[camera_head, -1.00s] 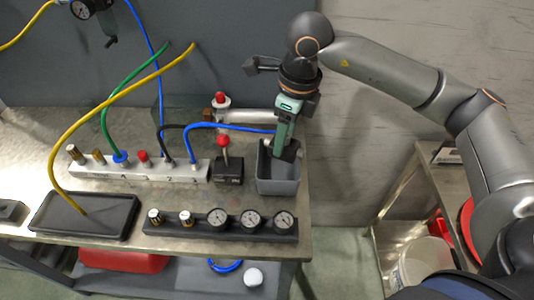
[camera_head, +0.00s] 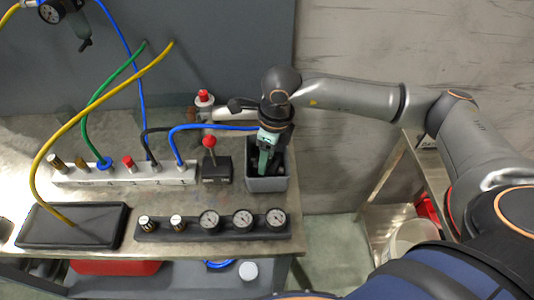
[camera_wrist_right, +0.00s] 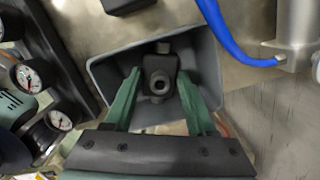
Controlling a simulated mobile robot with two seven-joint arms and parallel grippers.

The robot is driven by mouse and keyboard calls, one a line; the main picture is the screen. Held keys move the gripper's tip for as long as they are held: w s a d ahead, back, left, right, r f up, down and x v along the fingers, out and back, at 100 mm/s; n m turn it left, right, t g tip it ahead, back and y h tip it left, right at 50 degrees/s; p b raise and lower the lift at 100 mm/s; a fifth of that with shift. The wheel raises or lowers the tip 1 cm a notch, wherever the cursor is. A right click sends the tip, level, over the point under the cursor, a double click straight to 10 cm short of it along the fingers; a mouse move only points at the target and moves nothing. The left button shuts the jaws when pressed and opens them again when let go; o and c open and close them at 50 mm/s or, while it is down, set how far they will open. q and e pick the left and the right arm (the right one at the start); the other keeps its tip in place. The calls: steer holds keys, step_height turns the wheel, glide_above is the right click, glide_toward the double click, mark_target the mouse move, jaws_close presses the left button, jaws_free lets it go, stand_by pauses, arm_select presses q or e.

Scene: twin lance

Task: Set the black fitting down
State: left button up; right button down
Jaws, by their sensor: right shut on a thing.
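My right gripper (camera_head: 266,164) points down into a grey open bin (camera_head: 267,184) at the right end of the bench. Its green fingers are shut on the black fitting (camera_wrist_right: 159,76), which has a round hole facing the camera. The right wrist view shows the gripper (camera_wrist_right: 160,88) and fitting inside the outline of the bin (camera_wrist_right: 103,73). I cannot tell whether the fitting touches the bin floor. My left gripper is not in view.
Left of the bin stands a black box with a red-knobbed lever (camera_head: 210,144). A gauge strip (camera_head: 258,235) lies in front. A white manifold (camera_head: 120,174) with coloured hoses and a black tray (camera_head: 70,236) are further left. The blue hose (camera_head: 215,127) passes close behind the bin.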

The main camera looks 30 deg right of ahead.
mark_target(273, 164)
steer(key=shift+f, duration=0.1)
steer(key=shift+c, duration=1)
jaws_free()
steer(key=shift+r, duration=0.3)
step_height(273, 164, up, 12)
steer(key=s+b, duration=0.1)
steer(key=shift+d+f, duration=0.15)
steer(key=shift+d, duration=0.3)
